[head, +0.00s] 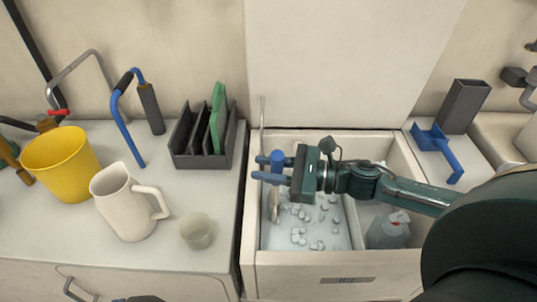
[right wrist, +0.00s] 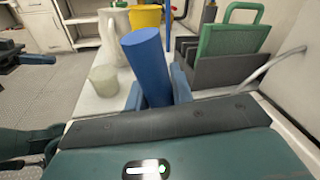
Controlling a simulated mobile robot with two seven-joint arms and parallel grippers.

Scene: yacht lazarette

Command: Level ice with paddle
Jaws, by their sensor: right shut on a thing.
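My right gripper (head: 270,168) is shut on the blue handle of the paddle (head: 277,158), above the left compartment of the ice bin (head: 250,240). In the right wrist view the paddle's handle (right wrist: 146,62) stands between the fingers, leaning slightly. The paddle's pale lower part reaches down to the ice (head: 310,225) near the compartment's left wall; whether it touches is unclear. The ice is pale, with several loose cubes scattered on top. My left gripper (right wrist: 35,58) seems to show at the left edge of the right wrist view; its jaws are unclear.
On the left counter stand a yellow bucket (head: 62,163), a white pitcher (head: 127,203), a translucent cup (head: 197,232) and a dark rack (head: 203,140) with a green board (head: 217,118). A grey jug (head: 389,231) sits in the bin's right compartment. A blue bracket (head: 440,150) lies to the right.

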